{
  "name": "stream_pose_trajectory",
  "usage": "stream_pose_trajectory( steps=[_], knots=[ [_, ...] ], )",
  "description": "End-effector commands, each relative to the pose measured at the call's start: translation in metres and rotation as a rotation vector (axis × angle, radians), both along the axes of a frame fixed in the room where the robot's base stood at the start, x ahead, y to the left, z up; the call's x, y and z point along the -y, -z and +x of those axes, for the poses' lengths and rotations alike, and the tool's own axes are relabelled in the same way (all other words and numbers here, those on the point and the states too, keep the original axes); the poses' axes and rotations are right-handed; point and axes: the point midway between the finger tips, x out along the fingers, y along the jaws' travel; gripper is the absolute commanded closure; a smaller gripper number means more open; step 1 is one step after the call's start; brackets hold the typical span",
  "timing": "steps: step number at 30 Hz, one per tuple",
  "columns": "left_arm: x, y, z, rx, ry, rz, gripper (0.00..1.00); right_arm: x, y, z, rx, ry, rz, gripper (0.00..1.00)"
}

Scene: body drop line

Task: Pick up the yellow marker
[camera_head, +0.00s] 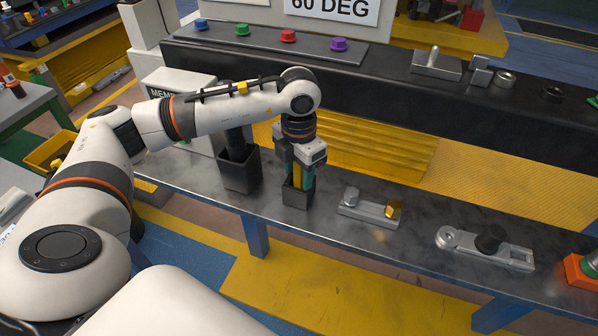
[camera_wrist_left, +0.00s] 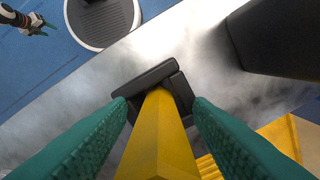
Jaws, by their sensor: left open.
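The yellow marker (camera_wrist_left: 160,140) stands upright in a small dark square holder (camera_head: 297,197) on the grey bench. In the head view a strip of the marker (camera_head: 298,176) shows between the fingers. My left gripper (camera_head: 299,178) points down over the holder, its teal fingers on either side of the marker. In the left wrist view the fingers (camera_wrist_left: 163,135) are open, with gaps between them and the marker. The holder's rim shows around the marker's lower end. A small gripper with teal fingers, apparently my right one (camera_wrist_left: 34,24), shows at the wrist view's top left; its opening is unclear.
A taller dark holder (camera_head: 240,170) with a dark handle stands just left. Right of the marker are a grey fixture (camera_head: 368,210) with a brass nut, and a metal link plate (camera_head: 485,248) with a black knob. A raised dark shelf (camera_head: 390,95) runs behind.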

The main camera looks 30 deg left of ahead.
Motion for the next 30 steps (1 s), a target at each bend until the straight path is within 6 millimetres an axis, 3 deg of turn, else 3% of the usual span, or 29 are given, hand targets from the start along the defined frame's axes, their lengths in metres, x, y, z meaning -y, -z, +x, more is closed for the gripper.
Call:
stream_pose_trajectory(
  steps=[5, 13, 23, 30],
  knots=[
    [0.000, 0.000, 0.000, 0.000, 0.000, 0.000, 0.57, 0.000, 0.001, -0.004, -0.006, 0.000, -0.001, 0.46],
    [0.000, 0.000, 0.000, 0.000, 0.000, 0.000, 1.00, 0.001, 0.001, -0.006, -0.009, 0.000, -0.001, 0.46],
    [0.000, -0.007, 0.001, 0.002, 0.000, -0.001, 1.00, 0.002, 0.004, -0.006, -0.010, -0.001, -0.002, 0.46],
    [0.001, -0.050, 0.001, 0.007, 0.003, -0.002, 1.00, 0.002, 0.016, -0.006, -0.011, -0.002, -0.004, 0.46]
  ],
)
